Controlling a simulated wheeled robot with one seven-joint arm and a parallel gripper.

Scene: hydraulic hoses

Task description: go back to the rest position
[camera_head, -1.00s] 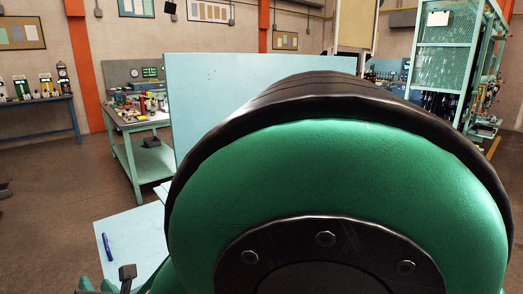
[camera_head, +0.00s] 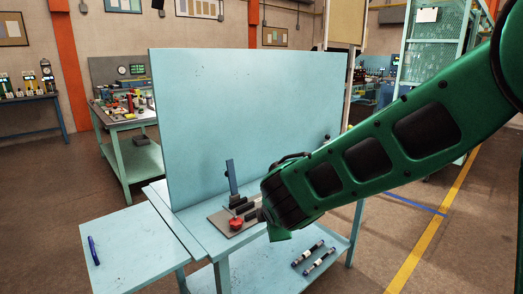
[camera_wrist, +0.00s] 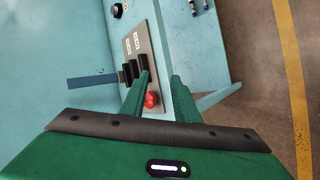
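My gripper shows in the wrist view (camera_wrist: 161,75) with its two green fingers apart and nothing between the tips. Beyond it is a grey plate (camera_head: 222,217) on the blue bench, with a red knob (camera_head: 236,223), dark blocks and an upright blue bar (camera_head: 232,178). I cannot tell the height of the gripper above the bench.
A tall blue panel (camera_head: 250,110) stands at the back of the bench. A blue, pen-like thing (camera_head: 93,250) lies on the side table (camera_head: 135,255) at left. Open floor (camera_head: 460,240) lies to the right.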

